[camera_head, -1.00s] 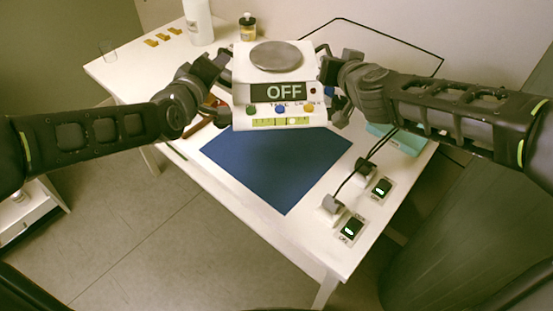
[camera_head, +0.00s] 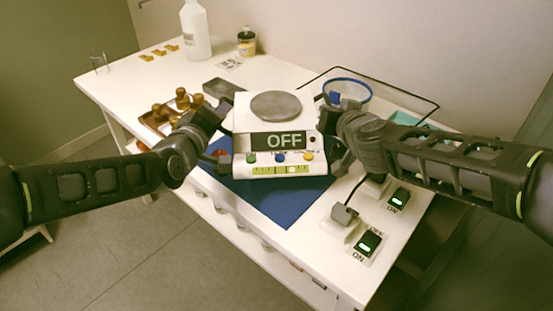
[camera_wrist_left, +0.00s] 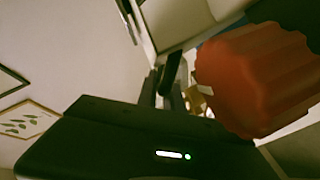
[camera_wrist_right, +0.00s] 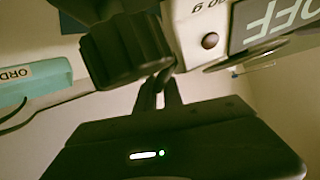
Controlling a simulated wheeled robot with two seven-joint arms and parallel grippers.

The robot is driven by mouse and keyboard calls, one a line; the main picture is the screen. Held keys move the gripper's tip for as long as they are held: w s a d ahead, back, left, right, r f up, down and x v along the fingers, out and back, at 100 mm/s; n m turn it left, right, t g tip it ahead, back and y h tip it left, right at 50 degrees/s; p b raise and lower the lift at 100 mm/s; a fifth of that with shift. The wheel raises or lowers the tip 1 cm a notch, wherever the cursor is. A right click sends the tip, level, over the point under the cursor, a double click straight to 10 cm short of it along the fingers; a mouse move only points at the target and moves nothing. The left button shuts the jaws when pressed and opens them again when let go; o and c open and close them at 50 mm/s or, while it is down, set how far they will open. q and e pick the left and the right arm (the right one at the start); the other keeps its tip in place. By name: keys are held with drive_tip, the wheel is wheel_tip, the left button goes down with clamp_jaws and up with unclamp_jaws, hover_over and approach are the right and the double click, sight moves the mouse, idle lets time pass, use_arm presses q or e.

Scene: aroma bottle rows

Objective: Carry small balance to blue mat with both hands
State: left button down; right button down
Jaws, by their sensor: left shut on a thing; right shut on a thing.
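The small balance (camera_head: 280,139) is a white box with a round grey pan and a dark display reading OFF. My left gripper (camera_head: 228,108) is shut on its left side and my right gripper (camera_head: 326,112) is shut on its right side. The balance is upright between them, over the far part of the blue mat (camera_head: 285,200). The mat's near part shows below it; the rest is hidden. I cannot tell whether the balance touches the mat. The balance also shows in the left wrist view (camera_wrist_left: 165,25) and the right wrist view (camera_wrist_right: 205,25).
A wooden tray with small brown bottles (camera_head: 183,98) stands left of the balance. A white bottle (camera_head: 195,32) and a dark-capped jar (camera_head: 246,42) stand at the back. A blue-rimmed clear container (camera_head: 348,88) is behind my right gripper. Two switches (camera_head: 368,243) with plugs lie at right.

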idle(0.4)
